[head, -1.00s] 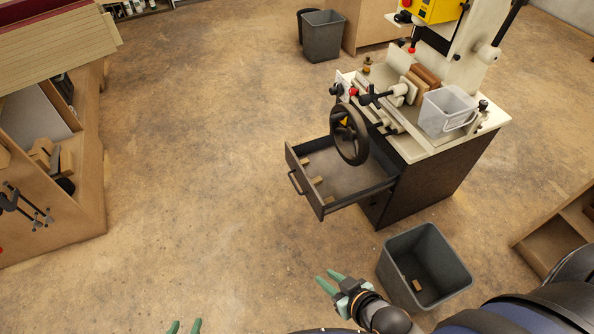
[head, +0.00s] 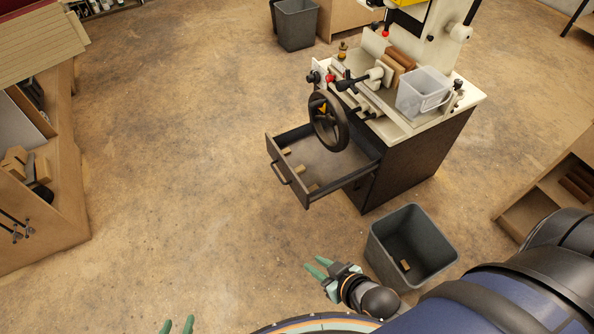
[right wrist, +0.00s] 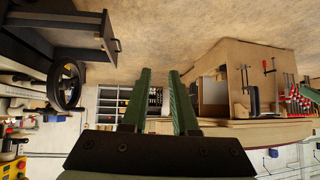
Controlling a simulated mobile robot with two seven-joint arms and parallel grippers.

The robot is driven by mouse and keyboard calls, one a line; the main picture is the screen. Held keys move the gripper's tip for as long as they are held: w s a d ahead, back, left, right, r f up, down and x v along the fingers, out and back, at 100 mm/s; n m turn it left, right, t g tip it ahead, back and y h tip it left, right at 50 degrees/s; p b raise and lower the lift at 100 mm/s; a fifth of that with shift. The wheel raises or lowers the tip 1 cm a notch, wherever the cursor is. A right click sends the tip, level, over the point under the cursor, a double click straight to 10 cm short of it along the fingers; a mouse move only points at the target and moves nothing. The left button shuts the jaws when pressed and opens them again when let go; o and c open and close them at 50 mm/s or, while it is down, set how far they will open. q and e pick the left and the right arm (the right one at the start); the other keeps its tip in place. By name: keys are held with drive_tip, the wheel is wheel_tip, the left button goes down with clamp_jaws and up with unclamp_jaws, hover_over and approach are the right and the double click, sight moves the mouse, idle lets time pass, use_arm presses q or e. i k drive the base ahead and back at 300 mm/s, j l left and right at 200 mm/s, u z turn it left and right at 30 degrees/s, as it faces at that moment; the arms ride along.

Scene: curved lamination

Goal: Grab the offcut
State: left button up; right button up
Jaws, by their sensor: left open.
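Several small wooden offcuts (head: 300,169) lie in the pulled-out drawer (head: 335,196) of the machine cabinet. Another small offcut (head: 405,265) lies on the floor of the grey bin (head: 434,272). Which one the task means, I cannot tell. My right gripper (head: 317,266) is open and empty, left of the bin and nearer than the drawer. Its two green fingers also stand apart in the right wrist view (right wrist: 160,74), with nothing between them. My left gripper (head: 178,327) is open at the bottom edge of the head view, with only its fingertips showing.
The machine's handwheel (head: 328,121) overhangs the drawer. A clear bucket (head: 424,92) stands on the machine table. Another grey bin (head: 296,24) is at the back. A wooden bench (head: 62,205) stands at left and a low shelf (head: 545,190) at right. The floor between is free.

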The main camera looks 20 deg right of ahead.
sight(301, 169)
drive_tip(key=z, duration=1.2)
drive_tip(key=j+z, duration=0.1)
drive_tip(key=z, duration=0.3)
drive_tip(key=j+z, duration=0.1)
drive_tip(key=z, duration=0.35)
drive_tip(key=j+z, duration=0.1)
drive_tip(key=z, duration=0.3)
drive_tip(key=k+j+z, duration=0.1)
drive_tip(key=j+z, duration=0.35)
drive_tip(key=k+j+z, duration=0.1)
drive_tip(key=j+z, duration=0.15)
drive_tip(key=z, duration=0.15)
drive_tip(key=k+j+z, duration=0.1)
drive_tip(key=j+z, duration=0.2)
drive_tip(key=z, duration=0.15)
drive_tip(key=k+j+z, duration=0.2)
drive_tip(key=z, duration=0.3)
drive_tip(key=k+j+z, duration=0.2)
drive_tip(key=z, duration=0.25)
drive_tip(key=k+j+z, duration=0.1)
drive_tip(key=z, duration=0.35)
drive_tip(key=k+z, duration=0.3)
drive_tip(key=z, duration=0.2)
drive_tip(key=k+z, duration=0.3)
drive_tip(key=k, duration=0.15)
drive_tip(key=k+z, duration=0.3)
drive_tip(key=k+j+u, duration=0.65)
drive_tip(key=k, duration=0.15)
drive_tip(key=l, duration=0.1)
